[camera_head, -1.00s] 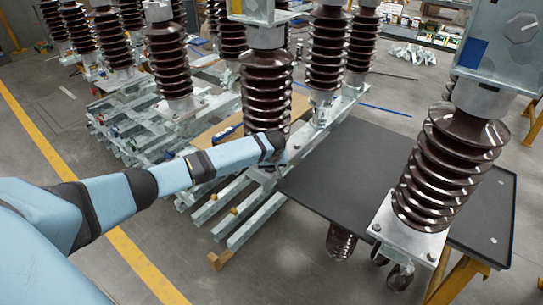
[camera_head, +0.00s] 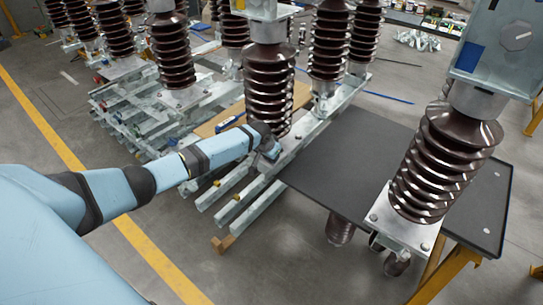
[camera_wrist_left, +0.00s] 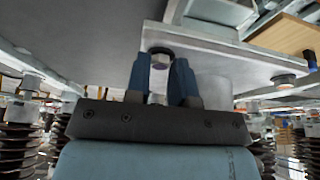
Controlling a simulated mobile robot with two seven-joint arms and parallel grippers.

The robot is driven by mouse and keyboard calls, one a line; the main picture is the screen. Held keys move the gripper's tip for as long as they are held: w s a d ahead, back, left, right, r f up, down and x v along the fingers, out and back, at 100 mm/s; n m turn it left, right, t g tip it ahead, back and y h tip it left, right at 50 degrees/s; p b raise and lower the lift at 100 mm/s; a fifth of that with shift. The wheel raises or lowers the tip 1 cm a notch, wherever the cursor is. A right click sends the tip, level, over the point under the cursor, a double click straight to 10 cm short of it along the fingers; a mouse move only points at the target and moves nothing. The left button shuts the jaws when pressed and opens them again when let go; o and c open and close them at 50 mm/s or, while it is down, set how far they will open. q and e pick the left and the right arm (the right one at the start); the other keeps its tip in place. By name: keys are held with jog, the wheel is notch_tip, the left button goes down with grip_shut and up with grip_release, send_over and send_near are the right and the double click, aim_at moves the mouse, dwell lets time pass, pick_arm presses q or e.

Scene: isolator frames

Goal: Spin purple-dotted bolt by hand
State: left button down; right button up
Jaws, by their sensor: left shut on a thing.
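My left gripper (camera_wrist_left: 160,78) has its two blue fingers on either side of a bolt (camera_wrist_left: 160,60) under a pale metal plate (camera_wrist_left: 225,60) in the left wrist view. It is shut on this bolt; no purple dot shows on it. In the head view my left arm reaches in from the left, and its gripper end (camera_head: 270,152) is at the metal base below a brown ribbed insulator (camera_head: 268,90). The fingers and the bolt cannot be made out there. My right gripper is not in view.
A second bolt (camera_wrist_left: 284,79) sits at the plate's right in the wrist view. In the head view a dark table (camera_head: 335,165) and another insulator (camera_head: 445,165) stand at right. Metal rails (camera_head: 240,200) lie below my arm. Grey floor is clear in front.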

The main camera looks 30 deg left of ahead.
pick_arm(q)
jog(key=shift+m, duration=0.3)
jog(key=c, duration=1)
grip_release()
jog(key=shift+r, duration=0.15)
jog(key=v, duration=1.3)
jog(key=shift+s+a+r, duration=0.1)
jog(key=shift+a+r, duration=0.1)
jog(key=shift+r, duration=0.05)
